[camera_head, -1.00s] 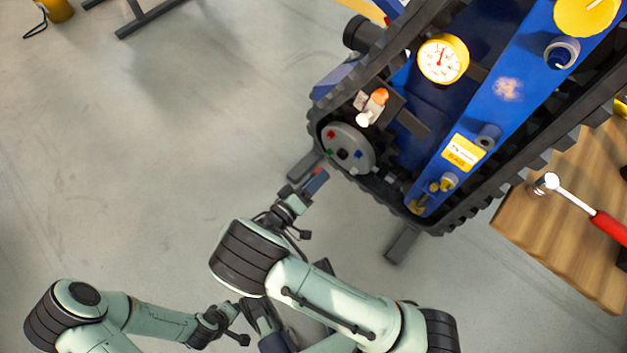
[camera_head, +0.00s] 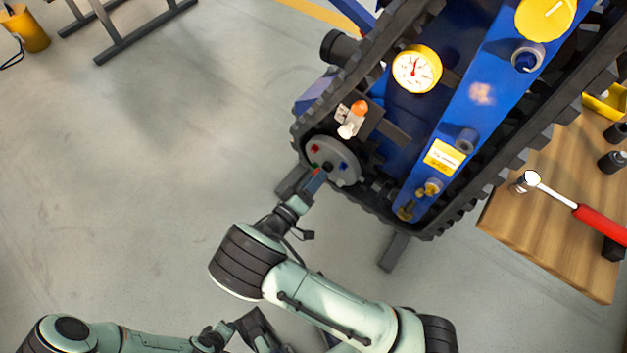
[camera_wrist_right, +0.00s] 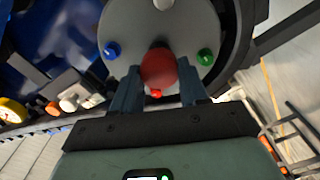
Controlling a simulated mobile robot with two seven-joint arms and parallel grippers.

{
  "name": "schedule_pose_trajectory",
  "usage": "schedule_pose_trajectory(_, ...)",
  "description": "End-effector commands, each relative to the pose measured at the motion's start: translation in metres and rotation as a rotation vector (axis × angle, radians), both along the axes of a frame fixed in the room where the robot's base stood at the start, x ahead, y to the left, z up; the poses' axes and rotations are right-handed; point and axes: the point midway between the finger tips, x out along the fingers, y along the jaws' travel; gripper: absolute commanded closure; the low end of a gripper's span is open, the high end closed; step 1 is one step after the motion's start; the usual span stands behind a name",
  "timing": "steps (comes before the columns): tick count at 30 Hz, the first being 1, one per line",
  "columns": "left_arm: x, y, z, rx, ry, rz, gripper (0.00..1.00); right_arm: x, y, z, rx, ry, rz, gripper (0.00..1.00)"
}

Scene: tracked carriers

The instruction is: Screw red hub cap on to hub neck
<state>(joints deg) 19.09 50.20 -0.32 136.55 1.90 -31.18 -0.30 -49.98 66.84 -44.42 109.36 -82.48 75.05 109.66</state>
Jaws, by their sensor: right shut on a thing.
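The red hub cap (camera_wrist_right: 158,68) is a round red piece held between the two fingers of my right gripper (camera_wrist_right: 160,88) in the right wrist view. In the head view my right gripper (camera_head: 316,178) is at the front of the grey hub disc (camera_head: 346,175), with a bit of red at its tips. The disc (camera_wrist_right: 185,22) carries blue, green and red coloured knobs around its middle. A dark centre part, apparently the hub neck (camera_wrist_right: 158,45), shows just behind the cap; whether they touch cannot be told. My left gripper (camera_head: 218,338) is low in the head view, its fingers unclear.
The hub sits inside the black rubber track (camera_head: 440,228) of a blue carrier (camera_head: 487,70) with a gauge (camera_head: 417,68). An orange-topped white fitting (camera_head: 352,120) is near the hub. At right, a wooden table (camera_head: 545,250) bears a red-handled tool (camera_head: 600,222).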

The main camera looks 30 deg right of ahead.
Motion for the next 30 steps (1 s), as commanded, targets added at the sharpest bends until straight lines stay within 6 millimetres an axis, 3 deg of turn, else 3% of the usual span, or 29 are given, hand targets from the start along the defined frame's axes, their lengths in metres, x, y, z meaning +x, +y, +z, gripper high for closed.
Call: schedule_pose_trajectory(30,-0.0006,0.0001,0.0052,0.0,-0.001,0.0,0.57,-0.0002,0.0003,0.0005,0.0,0.0,0.0,0.85)
